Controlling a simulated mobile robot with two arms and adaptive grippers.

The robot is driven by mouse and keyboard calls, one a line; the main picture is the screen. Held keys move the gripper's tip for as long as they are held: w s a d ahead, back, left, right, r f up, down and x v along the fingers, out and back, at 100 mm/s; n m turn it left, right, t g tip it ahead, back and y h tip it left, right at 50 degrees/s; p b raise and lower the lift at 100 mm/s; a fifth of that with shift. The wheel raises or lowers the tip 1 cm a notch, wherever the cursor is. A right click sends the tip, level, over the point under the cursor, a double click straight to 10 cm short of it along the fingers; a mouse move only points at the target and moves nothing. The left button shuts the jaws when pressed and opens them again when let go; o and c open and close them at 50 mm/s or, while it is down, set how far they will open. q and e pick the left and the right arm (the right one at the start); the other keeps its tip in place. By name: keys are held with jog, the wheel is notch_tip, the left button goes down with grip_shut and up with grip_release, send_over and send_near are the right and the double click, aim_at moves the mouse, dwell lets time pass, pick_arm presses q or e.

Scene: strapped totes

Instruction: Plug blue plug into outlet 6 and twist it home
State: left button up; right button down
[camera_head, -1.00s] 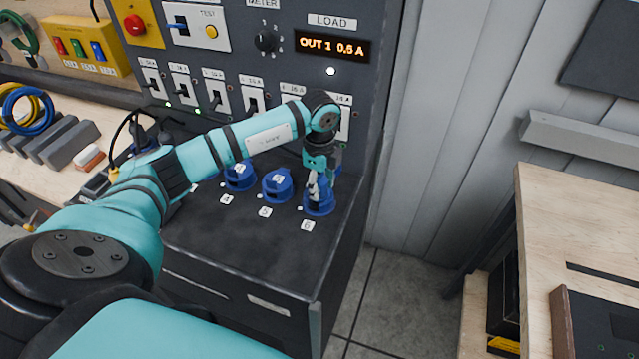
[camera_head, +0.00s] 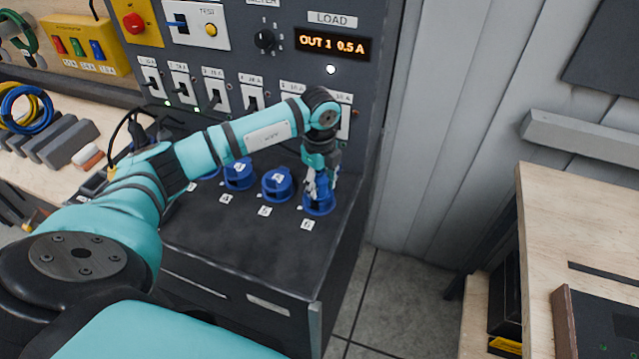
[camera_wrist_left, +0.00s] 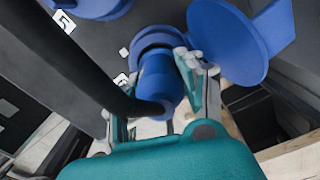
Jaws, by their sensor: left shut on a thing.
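My left gripper (camera_head: 319,186) points down at outlet 6 (camera_head: 321,208), the blue socket at the right end of the row, by the label 6 (camera_head: 307,225). In the left wrist view the gripper (camera_wrist_left: 160,88) is shut on the blue plug (camera_wrist_left: 157,78), a ribbed blue cylinder. The plug's front end meets the outlet's blue ring (camera_wrist_left: 152,38); how deep it sits is hidden. A thick black cable (camera_wrist_left: 75,60) runs from the plug to the upper left. The outlet's round blue lid (camera_wrist_left: 228,42) stands open beside the right finger. My right gripper is not in view.
Outlets 5 (camera_head: 277,184) and 4 (camera_head: 239,174) sit left of outlet 6 on the dark bench top (camera_head: 240,240). The panel behind carries switches and a lit load display (camera_head: 333,44). A wooden table (camera_head: 580,200) stands at the right, across a floor gap.

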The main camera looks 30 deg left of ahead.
pick_arm(q)
jog(key=shift+m, duration=0.4)
jog(key=shift+m, duration=0.5)
jog(key=o, duration=1.3)
jog(key=shift+o, duration=0.3)
notch_tip(320, 180, up, 12)
jog(key=shift+r, duration=0.1)
